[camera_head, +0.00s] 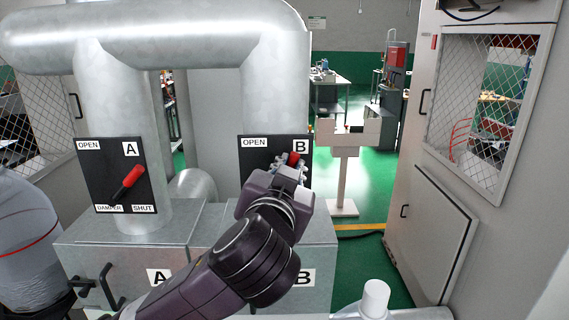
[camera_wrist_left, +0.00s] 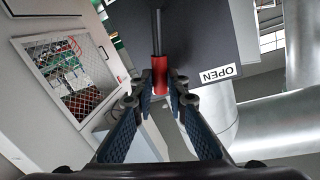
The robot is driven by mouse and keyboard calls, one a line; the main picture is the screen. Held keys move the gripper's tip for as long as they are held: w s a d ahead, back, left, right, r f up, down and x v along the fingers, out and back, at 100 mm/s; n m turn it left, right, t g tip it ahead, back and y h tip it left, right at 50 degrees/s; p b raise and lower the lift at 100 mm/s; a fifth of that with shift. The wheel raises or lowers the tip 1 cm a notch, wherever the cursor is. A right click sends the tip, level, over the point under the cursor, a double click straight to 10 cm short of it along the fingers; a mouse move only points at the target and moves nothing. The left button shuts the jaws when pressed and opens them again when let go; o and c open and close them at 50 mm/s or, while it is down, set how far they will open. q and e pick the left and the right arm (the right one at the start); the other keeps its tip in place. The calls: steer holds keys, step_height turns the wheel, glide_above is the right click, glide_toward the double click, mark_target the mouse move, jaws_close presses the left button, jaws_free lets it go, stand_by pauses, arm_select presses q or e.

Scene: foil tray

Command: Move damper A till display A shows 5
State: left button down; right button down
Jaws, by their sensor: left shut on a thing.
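Damper A's black plate (camera_head: 108,178) is on the left duct, with OPEN at its top left and DAMPER SHUT along the bottom. Its red-tipped lever (camera_head: 132,176) slants up to the right, with no gripper near it. Damper B's plate (camera_head: 262,146) is on the right duct. My left gripper (camera_head: 289,168) is at plate B, shut on damper B's red handle (camera_head: 293,158). In the left wrist view the red handle (camera_wrist_left: 160,75) sits between the fingers, on a grey rod. My arm hides the lower part of plate B. I see no readable display. My right gripper is out of view.
Metal boxes marked A (camera_head: 158,276) and B (camera_head: 307,277) stand below the ducts. A grey cabinet with a mesh window (camera_head: 487,105) is at the right. A pale stand (camera_head: 343,180) stands behind plate B. Green floor is open beyond.

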arm_select(q)
steer(key=c, duration=1.9)
jaws_free()
steer(key=shift+v, duration=6.05)
